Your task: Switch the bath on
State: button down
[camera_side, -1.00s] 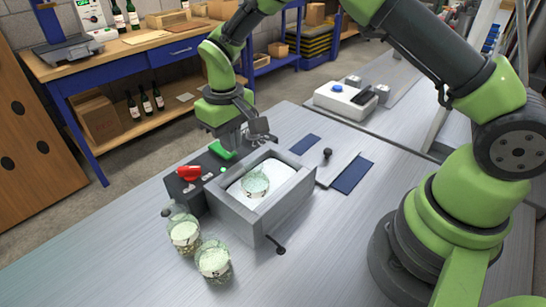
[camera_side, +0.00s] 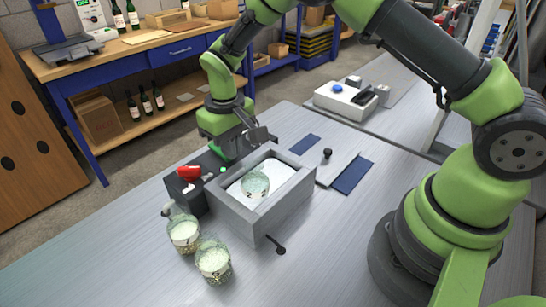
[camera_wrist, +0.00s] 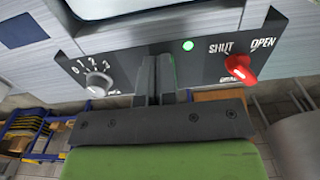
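The bath (camera_side: 300,200) is a grey open box on the bench with pale liquid and a glass jar (camera_side: 255,185) in it. Its dark control panel (camera_side: 205,192) is on the left side. In the wrist view the panel has a pale knob (camera_wrist: 98,83) marked 0 to 3, a lit green lamp (camera_wrist: 188,45) and a red handle (camera_wrist: 240,68) by SHUT and OPEN. My gripper (camera_wrist: 157,62) looks shut and empty, with its fingers in front of the panel between knob and lamp. A bright green part beside the fingers is mostly hidden; contact cannot be told.
Two filled jars (camera_side: 184,234) (camera_side: 213,260) stand in front of the panel. A dark lever (camera_side: 277,246) sticks out from the bath's front. A plate with a black knob (camera_side: 327,154) lies to its right.

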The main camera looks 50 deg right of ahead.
jog(key=shift+r, duration=3)
jog(key=shift+r, duration=0.3)
jog(key=s+d+r+m+t+y, duration=0.1)
jog(key=s+d+r+t, duration=0.15)
jog(key=s+r, duration=0.6)
jog(key=s+d+r+m+t+y, duration=0.1)
jog(key=s+r+m+t, duration=0.15)
jog(key=s+r, duration=0.55)
jog(key=s+t, duration=0.2)
jog(key=s, duration=0.5)
jog(key=shift+d+r, duration=0.15)
jog(key=shift+d, duration=0.25)
